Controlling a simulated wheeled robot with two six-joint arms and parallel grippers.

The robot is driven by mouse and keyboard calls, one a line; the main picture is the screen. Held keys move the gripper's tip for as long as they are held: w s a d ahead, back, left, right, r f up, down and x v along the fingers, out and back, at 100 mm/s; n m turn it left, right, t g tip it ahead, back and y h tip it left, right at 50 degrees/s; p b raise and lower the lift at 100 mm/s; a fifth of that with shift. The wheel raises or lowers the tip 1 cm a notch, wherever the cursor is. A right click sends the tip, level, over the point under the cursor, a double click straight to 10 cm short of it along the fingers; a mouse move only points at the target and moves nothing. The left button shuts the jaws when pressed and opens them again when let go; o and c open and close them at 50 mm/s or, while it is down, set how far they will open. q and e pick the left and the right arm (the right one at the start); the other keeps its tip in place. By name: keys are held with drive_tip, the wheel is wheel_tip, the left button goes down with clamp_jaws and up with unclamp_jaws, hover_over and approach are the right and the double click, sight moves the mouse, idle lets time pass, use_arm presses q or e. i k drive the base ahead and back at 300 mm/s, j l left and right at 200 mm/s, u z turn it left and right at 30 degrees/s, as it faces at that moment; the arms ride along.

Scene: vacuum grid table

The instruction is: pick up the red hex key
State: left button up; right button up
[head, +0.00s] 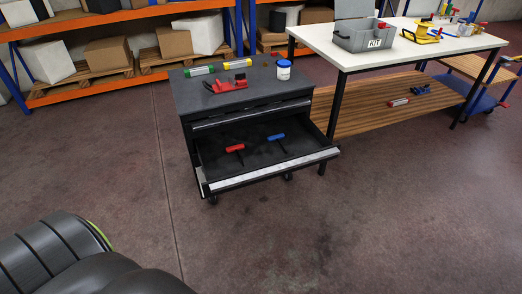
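The red hex key (235,148) lies in the open drawer (205,150) of a dark tool cabinet, left of the drawer's middle. It has a red T-shaped handle; its thin dark shaft points toward the drawer front and is hard to make out. A similar blue hex key (276,137) lies to its right in the same drawer, apart from it. Neither of my grippers is in view.
The cabinet top (200,95) carries a red tool (228,86), green and yellow tubes and a blue-lidded white jar (284,70). A white table (380,55) with a grey KIT box (365,38) stands right. Shelves stand behind. The floor before the drawer is clear.

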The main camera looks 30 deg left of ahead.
sight(240, 146)
drive_tip(key=u, duration=0.95)
